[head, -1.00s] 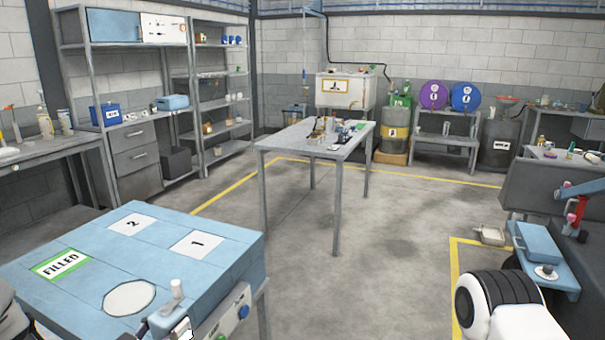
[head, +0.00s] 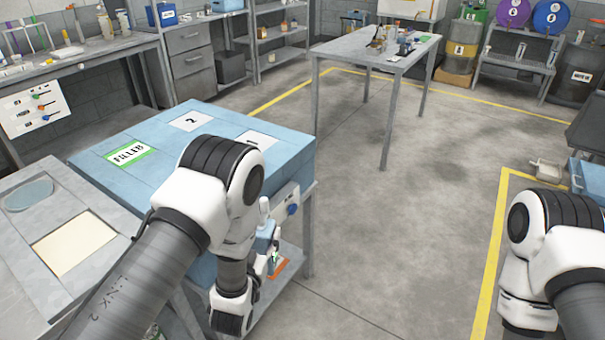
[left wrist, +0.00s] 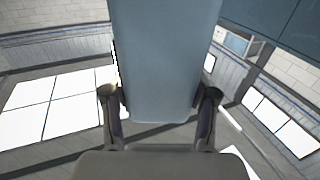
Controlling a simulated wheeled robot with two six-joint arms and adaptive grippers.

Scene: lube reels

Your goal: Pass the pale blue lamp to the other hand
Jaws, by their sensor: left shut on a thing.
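The pale blue lamp (left wrist: 165,55) fills the upper middle of the left wrist view, between the two dark fingers of my left gripper (left wrist: 160,94). The fingers are shut on its sides. Only a broad, smooth pale blue face of it shows there. In the head view my left arm comes in from the left and bends down beside the blue-topped bench, and a small pale blue part (head: 265,240) shows beside its wrist, mostly hidden by the arm. My right arm shows at the right edge, but its gripper is out of the picture.
The blue bench top (head: 150,125) bears FILLED and numbered labels. A grey table (head: 60,215) with a round disc and a cream panel is at the left. A metal table (head: 380,47) stands farther back. The floor (head: 400,220) in the middle is clear.

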